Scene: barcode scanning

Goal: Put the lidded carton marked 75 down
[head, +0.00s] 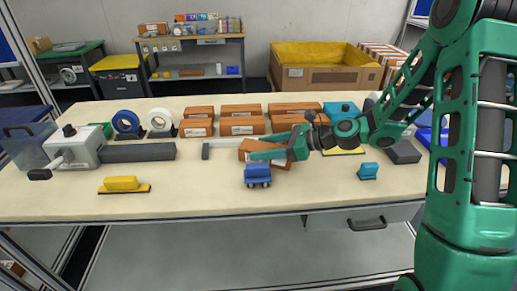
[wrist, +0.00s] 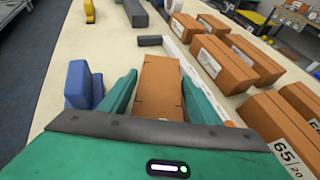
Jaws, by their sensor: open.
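A brown lidded carton (head: 249,146) lies on the table near its middle; its number cannot be read, so I cannot tell from the print that it is the one marked 75. In the wrist view the carton (wrist: 158,85) lies between the two green fingers of my gripper (wrist: 158,92). The fingers are open, one on each side, and the near end of the carton is close to the palm. In the head view my gripper (head: 268,152) reaches in from the right, low over the table, and hides part of the carton.
Several brown cartons (head: 241,125) stand in rows behind; one (wrist: 283,125) reads 65/20. A white rail (wrist: 205,88) runs between them and my gripper. A blue object (head: 257,174) stands just in front of the gripper. The table's front left is mostly clear around a yellow block (head: 122,184).

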